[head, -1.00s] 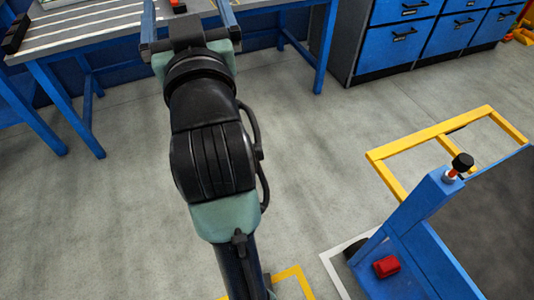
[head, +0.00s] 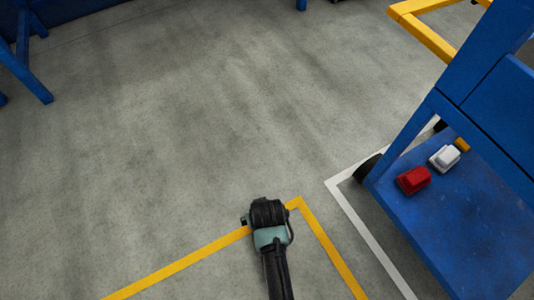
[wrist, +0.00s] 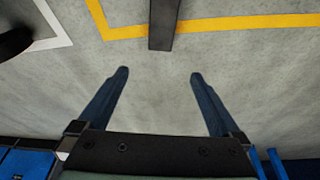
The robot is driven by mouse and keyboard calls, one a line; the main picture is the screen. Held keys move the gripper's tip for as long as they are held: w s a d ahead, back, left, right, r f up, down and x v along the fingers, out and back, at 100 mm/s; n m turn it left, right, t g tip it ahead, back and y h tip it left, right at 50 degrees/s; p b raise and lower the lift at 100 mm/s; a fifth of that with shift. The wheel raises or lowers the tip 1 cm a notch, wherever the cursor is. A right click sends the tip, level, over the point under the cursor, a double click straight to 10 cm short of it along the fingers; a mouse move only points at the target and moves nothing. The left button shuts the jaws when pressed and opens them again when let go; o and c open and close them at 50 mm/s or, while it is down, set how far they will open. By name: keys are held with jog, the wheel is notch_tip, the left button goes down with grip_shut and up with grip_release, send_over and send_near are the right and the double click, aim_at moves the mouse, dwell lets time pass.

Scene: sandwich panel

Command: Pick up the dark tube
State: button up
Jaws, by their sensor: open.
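I cannot make out the dark tube for certain in either view. My gripper (wrist: 158,75) is open in the wrist view, its two blue-grey fingers wide apart with only bare floor showing between them. A dark straight bar (wrist: 163,25) comes down from the top edge of the wrist view, beyond the fingertips and apart from them. I cannot tell whether it is part of my own body. In the head view my arm shows at the bottom middle, and the gripper itself cannot be made out there.
A blue cart (head: 423,228) stands at the right, with a red box (head: 413,180) and a white box (head: 444,158) on its lower shelf. A yellow frame (head: 425,30) is behind it. Blue bench legs (head: 25,70) stand at upper left. The floor between is clear.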

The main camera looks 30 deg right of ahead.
jog(key=shift+g, duration=0.8)
jog(key=s+f+b, duration=0.1)
jog(key=f+b, duration=0.1)
jog(key=f, duration=0.3)
jog(key=s+f+b, duration=0.2)
jog(key=f+b, duration=0.1)
jog(key=f, duration=0.2)
jog(key=s+a+f+b, duration=0.1)
jog(key=f+b, duration=0.1)
jog(key=f, duration=0.3)
jog(key=shift+s+b, duration=0.2)
jog(key=shift+b, duration=0.2)
jog(key=f+b, duration=0.3)
jog(key=b, duration=0.1)
jog(key=f+b, duration=0.2)
jog(key=shift+w+d+f, duration=0.3)
jog(key=shift+w+f, duration=0.05)
jog(key=shift+r, duration=0.1)
jog(key=shift+c, duration=0.3)
grip_shut()
jog(key=shift+w+r, duration=0.1)
